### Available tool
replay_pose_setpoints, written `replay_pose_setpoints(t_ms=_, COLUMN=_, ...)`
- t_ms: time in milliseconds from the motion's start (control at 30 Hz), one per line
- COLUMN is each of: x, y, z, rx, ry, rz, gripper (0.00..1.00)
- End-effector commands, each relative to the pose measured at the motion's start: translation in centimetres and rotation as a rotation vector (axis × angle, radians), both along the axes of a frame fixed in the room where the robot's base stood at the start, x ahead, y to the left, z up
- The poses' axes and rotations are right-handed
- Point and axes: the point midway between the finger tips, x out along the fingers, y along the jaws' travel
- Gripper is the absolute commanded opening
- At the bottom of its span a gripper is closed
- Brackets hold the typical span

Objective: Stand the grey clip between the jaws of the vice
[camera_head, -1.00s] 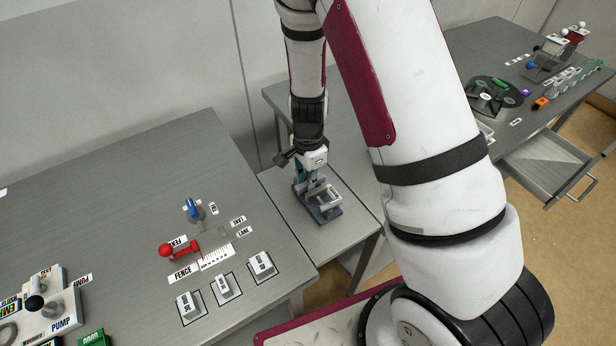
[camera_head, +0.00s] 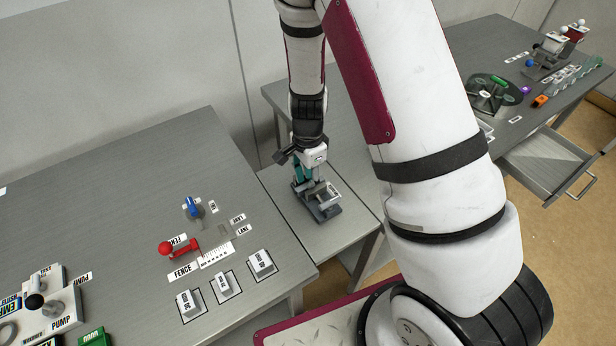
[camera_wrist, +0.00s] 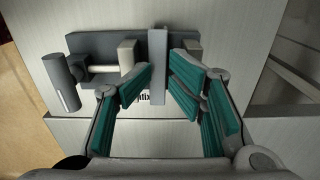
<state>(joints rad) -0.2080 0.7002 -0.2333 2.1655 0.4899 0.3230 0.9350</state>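The vice (camera_wrist: 90,46) has a dark grey base and two pale jaws, the left jaw (camera_wrist: 127,55) and the right jaw (camera_wrist: 192,62). It stands on a small low table, and it also shows in the head view (camera_head: 325,212). The grey clip (camera_wrist: 157,68) is a narrow bar seen from above, in line with the gap between the jaws. I cannot tell how far down it reaches. My gripper (camera_wrist: 160,66) has teal-lined fingers closed against both sides of the clip. In the head view my gripper (camera_head: 308,176) is over the vice, and the clip is hard to make out.
The vice's round handle (camera_wrist: 62,84) is at its left in the wrist view. A bench (camera_head: 120,190) with a red lever, blue knob and labelled blocks is at left. Another bench (camera_head: 510,60) with an open drawer (camera_head: 545,165) is at right. The table around the vice is clear.

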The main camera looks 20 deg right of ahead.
Motion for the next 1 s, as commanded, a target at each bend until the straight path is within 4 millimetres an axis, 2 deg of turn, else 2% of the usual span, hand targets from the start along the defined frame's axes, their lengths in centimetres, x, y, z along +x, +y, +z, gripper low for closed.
replay_pose_setpoints(t_ms=167, x=0.2, y=0.1, z=2.2, rx=-0.001, ry=-0.007, rz=0.002, gripper=0.38)
replay_pose_setpoints(t_ms=400, x=0.2, y=0.1, z=7.1, rx=0.0, ry=-0.007, rz=0.003, gripper=0.38)
replay_pose_setpoints(t_ms=600, x=0.1, y=0.1, z=10.3, rx=0.001, ry=-0.005, rz=0.002, gripper=0.38)
replay_pose_setpoints(t_ms=800, x=0.0, y=0.0, z=11.7, rx=0.0, ry=-0.001, rz=0.0, gripper=0.38)
replay_pose_setpoints(t_ms=1000, x=-0.1, y=0.0, z=11.8, rx=0.0, ry=0.001, rz=0.0, gripper=0.38)
